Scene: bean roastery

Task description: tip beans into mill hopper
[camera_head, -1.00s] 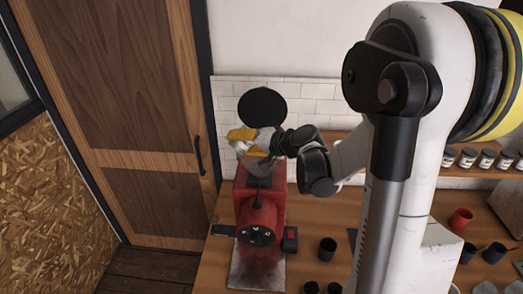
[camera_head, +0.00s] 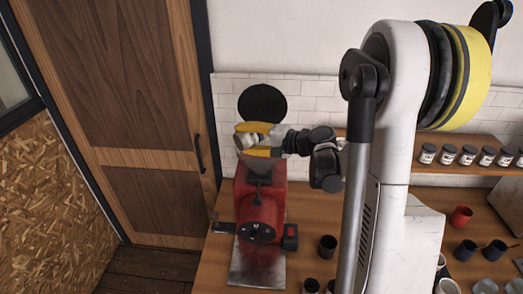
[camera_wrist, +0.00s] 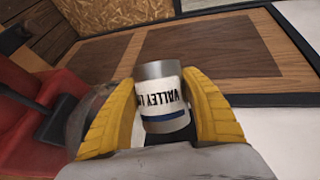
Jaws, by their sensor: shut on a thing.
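The red mill (camera_head: 260,205) stands on the wooden counter, with its dark hopper (camera_head: 263,170) on top. My gripper (camera_head: 252,140) is above the hopper and shut on a metal tin (camera_head: 244,140). In the wrist view, my gripper (camera_wrist: 160,88) has its two yellow fingers on either side of the tin (camera_wrist: 162,103). The tin has a white label with a blue band, and its lettering appears upside down. The hopper (camera_wrist: 92,115) shows at the left of the wrist view, partly behind a finger. No beans are visible; the tin's inside is hidden.
A round black disc (camera_head: 262,103) stands upright behind the mill, near the tiled wall. A dark cup (camera_head: 327,247) stands right of the mill. Several jars (camera_head: 467,155) line the shelf, with a red cup (camera_head: 461,217) below. A wooden door (camera_head: 120,100) is at left.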

